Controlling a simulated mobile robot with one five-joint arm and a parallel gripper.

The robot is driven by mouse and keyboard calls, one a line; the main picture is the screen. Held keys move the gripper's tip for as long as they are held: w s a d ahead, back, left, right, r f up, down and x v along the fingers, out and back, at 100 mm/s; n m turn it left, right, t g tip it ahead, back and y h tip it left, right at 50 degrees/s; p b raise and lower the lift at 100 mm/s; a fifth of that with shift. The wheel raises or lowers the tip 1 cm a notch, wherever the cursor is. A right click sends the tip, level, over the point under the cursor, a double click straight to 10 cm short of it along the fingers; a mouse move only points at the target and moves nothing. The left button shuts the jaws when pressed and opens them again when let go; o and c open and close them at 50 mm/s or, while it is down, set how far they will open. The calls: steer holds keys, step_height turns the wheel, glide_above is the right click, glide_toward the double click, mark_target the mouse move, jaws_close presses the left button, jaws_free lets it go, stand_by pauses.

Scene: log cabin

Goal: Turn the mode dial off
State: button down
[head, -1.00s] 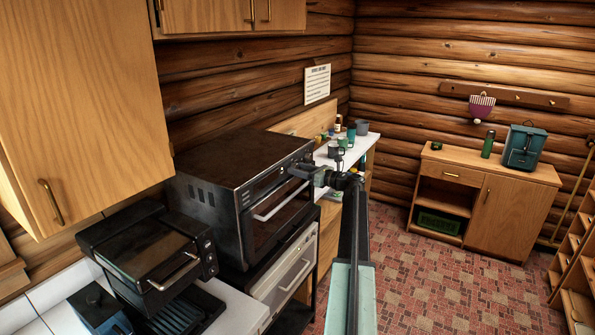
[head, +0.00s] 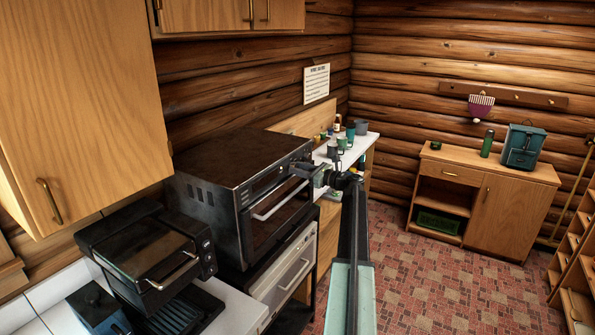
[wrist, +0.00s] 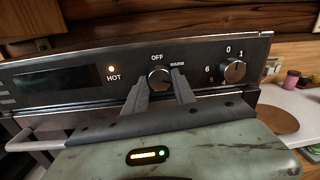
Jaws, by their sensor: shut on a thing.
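The mode dial (wrist: 158,76) is a small round knob on the dark front panel (wrist: 75,82) of the black oven, with OFF printed above it and WARM to its upper right. My gripper (wrist: 159,88) has one finger on each side of this dial and is shut on it. The dial's pointer is too small to read surely. In the head view my gripper (head: 308,172) is at the upper right of the oven (head: 240,165) front; the dial is hidden there.
A second dial (wrist: 234,71) with numbers sits right of the mode dial. The oven door handle (head: 282,200) is below the panel. Mugs (head: 342,143) stand on the white counter beyond. The red patterned floor (head: 420,285) is clear at right.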

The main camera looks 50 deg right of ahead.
steer(key=n+y, duration=0.1)
steer(key=n, duration=2.1)
steer(key=shift+d+r+y, duration=0.1)
steer(key=shift+d+y, duration=0.05)
steer(key=shift+y, duration=0.25)
steer(key=shift+n, duration=0.4)
steer(key=c, duration=1)
jaws_free()
steer(key=b+v, duration=0.1)
steer(key=v, duration=0.7)
